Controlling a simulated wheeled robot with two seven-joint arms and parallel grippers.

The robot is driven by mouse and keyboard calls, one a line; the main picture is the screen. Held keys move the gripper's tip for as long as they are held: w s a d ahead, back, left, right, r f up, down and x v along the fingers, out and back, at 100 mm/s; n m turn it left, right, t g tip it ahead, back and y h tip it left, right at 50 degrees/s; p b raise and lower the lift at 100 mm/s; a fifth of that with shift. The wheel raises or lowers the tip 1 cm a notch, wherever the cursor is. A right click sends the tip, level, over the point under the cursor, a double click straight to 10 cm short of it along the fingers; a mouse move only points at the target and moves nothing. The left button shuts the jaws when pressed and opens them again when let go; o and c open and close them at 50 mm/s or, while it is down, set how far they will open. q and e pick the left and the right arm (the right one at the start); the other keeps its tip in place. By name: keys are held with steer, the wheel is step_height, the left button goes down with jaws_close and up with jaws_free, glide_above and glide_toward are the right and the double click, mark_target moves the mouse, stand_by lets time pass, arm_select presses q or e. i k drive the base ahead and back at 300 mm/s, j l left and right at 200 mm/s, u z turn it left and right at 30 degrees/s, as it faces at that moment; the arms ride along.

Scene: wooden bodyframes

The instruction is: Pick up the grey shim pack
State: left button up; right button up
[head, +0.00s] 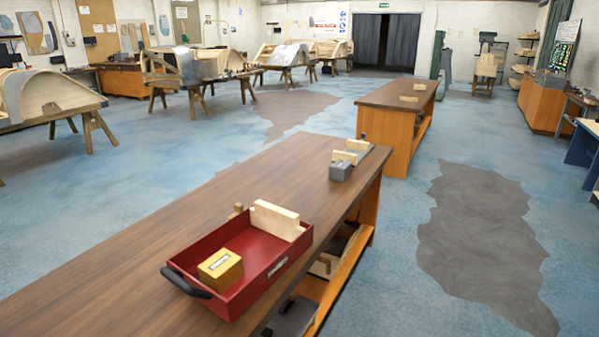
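A small grey block (341,172), which looks like the grey shim pack, sits on the dark wooden bench top (200,230) near its right edge, toward the far end. A pale wooden piece (345,157) stands right behind it, and I cannot tell if they touch. Neither of my grippers is in the head view.
A red tray (290,262) with a black handle stands nearer on the bench, holding a yellow box (220,268) and a pale wooden block (277,220). Another pale piece (358,145) lies at the bench's far end. The bench top left of the tray is clear. A second bench (400,95) stands beyond.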

mark_target(341, 170)
steer(key=u, duration=0.4)
steer(key=i+l+u, duration=0.1)
steer(key=u, duration=0.35)
steer(key=l+u, duration=0.15)
steer(key=u, duration=0.25)
steer(key=i+l+u, duration=0.1)
steer(key=u, duration=0.3)
steer(key=l+u, duration=0.15)
steer(key=u, duration=0.3)
